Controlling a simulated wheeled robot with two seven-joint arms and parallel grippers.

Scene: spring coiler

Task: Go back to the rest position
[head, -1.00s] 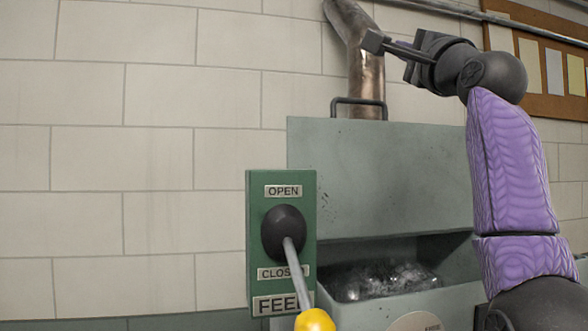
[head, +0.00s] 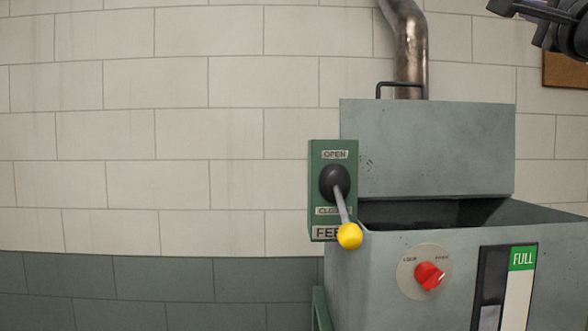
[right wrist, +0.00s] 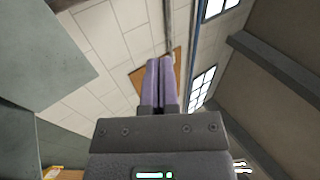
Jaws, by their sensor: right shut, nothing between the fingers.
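My right gripper (head: 505,8) is at the top right corner of the head view, partly cut off by the frame. It is high above the grey hopper and to its right, apart from everything. In the right wrist view its two purple fingers (right wrist: 161,82) are together with nothing between them. They point toward the pale wall and ceiling area. My left gripper is in neither view.
The grey hopper (head: 435,150) has its lid raised. A green feed panel (head: 325,200) carries a lever with a yellow knob (head: 349,236), angled down. A red switch (head: 429,276) is on the hopper front. A metal pipe (head: 410,50) rises behind. The left is bare wall.

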